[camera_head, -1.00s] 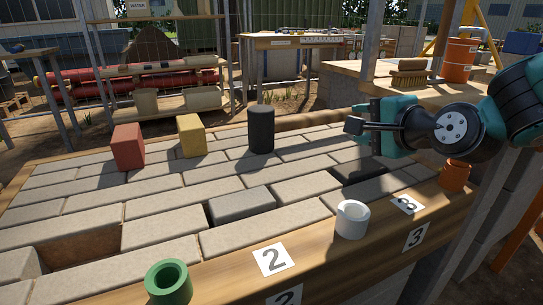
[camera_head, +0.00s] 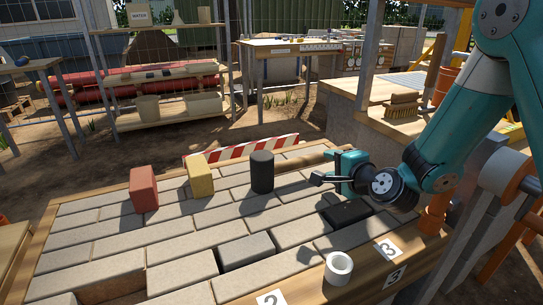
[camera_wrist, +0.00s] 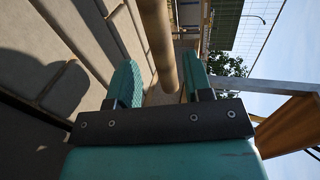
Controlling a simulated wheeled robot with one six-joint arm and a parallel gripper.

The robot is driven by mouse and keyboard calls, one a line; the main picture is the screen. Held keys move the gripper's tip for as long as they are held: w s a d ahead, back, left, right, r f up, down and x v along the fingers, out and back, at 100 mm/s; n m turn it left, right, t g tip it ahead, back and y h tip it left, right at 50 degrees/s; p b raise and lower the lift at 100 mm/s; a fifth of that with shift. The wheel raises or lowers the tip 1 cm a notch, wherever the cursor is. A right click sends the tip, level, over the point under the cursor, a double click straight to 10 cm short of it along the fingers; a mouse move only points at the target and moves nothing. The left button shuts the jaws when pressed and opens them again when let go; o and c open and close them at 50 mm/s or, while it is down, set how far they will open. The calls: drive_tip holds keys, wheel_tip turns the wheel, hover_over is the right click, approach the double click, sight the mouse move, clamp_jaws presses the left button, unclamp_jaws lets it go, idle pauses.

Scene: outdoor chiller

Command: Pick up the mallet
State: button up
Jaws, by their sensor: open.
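The mallet has a black cylindrical head (camera_head: 262,172) standing upright on the pavers in the head view. Its thick wooden handle (camera_head: 312,161) seems to run from behind the head to the right along the table's far edge; the join is hidden. My gripper (camera_head: 342,173) is open and empty to the right of the head, near the handle. In the wrist view, a wooden rod (camera_wrist: 158,40), seemingly the handle, lies beyond my fingertips (camera_wrist: 160,78) and lines up with the gap between them. I cannot tell whether it is inside the jaws.
A red brick (camera_head: 144,188) and a yellow brick (camera_head: 201,178) stand left of the head. A white ring (camera_head: 338,268) and an orange cylinder (camera_head: 432,219) stand on the wooden front edge. A brush (camera_head: 402,106) rests on another bench.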

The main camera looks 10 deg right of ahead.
drive_tip(key=p+x, duration=0.4)
drive_tip(key=x, duration=0.6)
drive_tip(key=shift+f, duration=0.15)
clamp_jaws()
drive_tip(key=shift+r, duration=0.2)
wheel_tip(320, 180, up, 20)
drive_tip(key=p, duration=0.4)
drive_tip(key=shift+c, duration=1.4)
unclamp_jaws()
clamp_jaws()
